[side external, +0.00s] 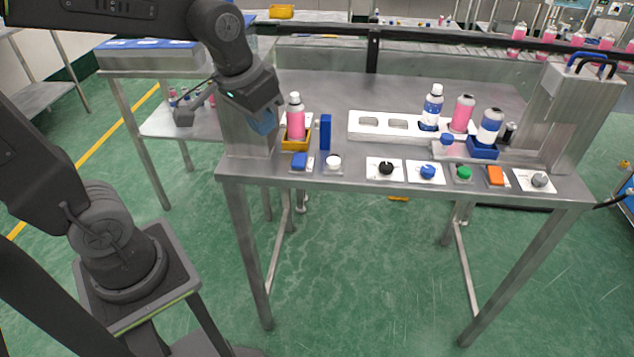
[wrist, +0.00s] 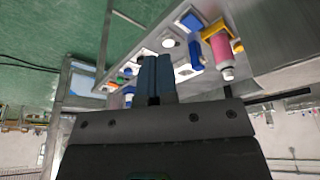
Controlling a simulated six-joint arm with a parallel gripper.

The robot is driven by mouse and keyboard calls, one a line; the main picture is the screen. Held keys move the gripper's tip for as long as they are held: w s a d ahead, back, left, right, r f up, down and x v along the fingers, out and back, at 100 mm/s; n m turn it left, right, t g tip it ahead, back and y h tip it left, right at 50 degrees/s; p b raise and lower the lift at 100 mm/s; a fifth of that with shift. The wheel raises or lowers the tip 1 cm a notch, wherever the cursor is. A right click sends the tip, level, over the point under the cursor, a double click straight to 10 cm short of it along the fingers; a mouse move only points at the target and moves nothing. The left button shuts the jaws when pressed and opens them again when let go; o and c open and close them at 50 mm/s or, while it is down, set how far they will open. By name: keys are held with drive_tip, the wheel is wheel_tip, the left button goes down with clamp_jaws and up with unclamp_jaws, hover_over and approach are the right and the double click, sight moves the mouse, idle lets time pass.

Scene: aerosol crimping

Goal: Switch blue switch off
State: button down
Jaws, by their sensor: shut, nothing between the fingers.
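The blue switch (side external: 299,161) is a square blue block on a small plate at the left end of the control row, along the table's front edge. It also shows in the wrist view (wrist: 192,22), right of and beyond my fingertips. Its on or off position is too small to tell. My gripper (side external: 264,124) is shut and empty, with its bluish fingers pointing down. In the side view it hangs left of and above the blue switch, apart from it. The shut fingers also show in the wrist view (wrist: 157,60).
A pink bottle (side external: 296,121) stands in a yellow holder (side external: 295,141) behind the switch, beside an upright blue block (side external: 325,132). A white knob (side external: 333,162) is just right of the switch. Black (side external: 386,168), blue (side external: 427,171), green (side external: 463,173) and orange (side external: 495,175) controls follow rightward.

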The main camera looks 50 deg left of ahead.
drive_tip(key=s+d+r+m+t, duration=0.1)
drive_tip(key=s+d+t, duration=0.1)
drive_tip(key=s, duration=0.6)
drive_tip(key=shift+d, duration=0.3)
drive_tip(key=n+g, duration=0.5)
drive_tip(key=n, duration=0.4)
hover_over(301, 155)
wheel_tip(301, 155, down, 3)
drive_tip(key=shift+w+f, duration=0.1)
drive_tip(key=shift+f, duration=0.05)
drive_tip(key=shift+f, duration=0.1)
wheel_tip(301, 155, down, 14)
drive_tip(key=shift+r, duration=0.1)
